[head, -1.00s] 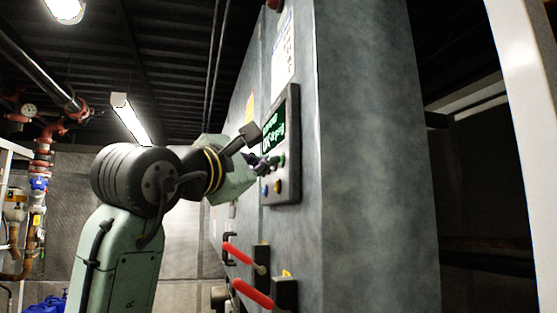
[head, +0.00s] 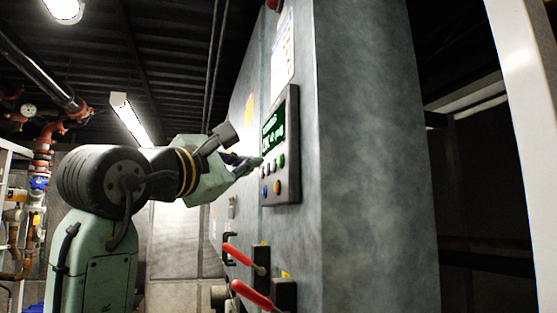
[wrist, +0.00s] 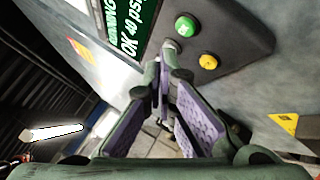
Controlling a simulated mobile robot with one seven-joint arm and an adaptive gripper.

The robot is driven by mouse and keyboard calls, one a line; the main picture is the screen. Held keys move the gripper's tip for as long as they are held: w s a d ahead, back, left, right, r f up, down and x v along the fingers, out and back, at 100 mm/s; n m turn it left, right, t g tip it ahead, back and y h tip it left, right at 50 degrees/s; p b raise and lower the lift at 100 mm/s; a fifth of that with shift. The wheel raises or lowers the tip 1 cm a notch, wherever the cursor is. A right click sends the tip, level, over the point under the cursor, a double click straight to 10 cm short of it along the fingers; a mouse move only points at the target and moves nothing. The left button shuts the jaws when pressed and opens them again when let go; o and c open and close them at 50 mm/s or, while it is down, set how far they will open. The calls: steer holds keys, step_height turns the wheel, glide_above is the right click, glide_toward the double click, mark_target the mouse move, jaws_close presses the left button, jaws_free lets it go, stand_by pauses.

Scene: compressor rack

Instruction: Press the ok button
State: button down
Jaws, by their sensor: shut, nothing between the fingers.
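The control panel (head: 292,150) is a dark plate on the grey cabinet with a lit green-text screen (head: 273,132). In the wrist view the screen (wrist: 130,32) shows "OK 40 psig". Below it are a green button (head: 281,161), a yellow button (head: 277,187) and a blue button (head: 265,190). The wrist view shows the green button (wrist: 186,27), the yellow button (wrist: 208,62) and a pale grey button (wrist: 170,46) just beyond my fingertips. My gripper (head: 257,162) is shut and empty, just left of the panel. No button label is readable. Contact cannot be told.
Two red-handled levers (head: 243,256) stick out from the cabinet (head: 375,150) below the panel. Pipes and valves (head: 40,160) stand at the far left. The space left of the panel is open apart from my arm.

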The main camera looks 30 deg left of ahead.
steer(key=s+a, duration=0.2)
steer(key=shift+s+a, duration=0.15)
steer(key=shift+s, duration=0.2)
stand_by(0.7)
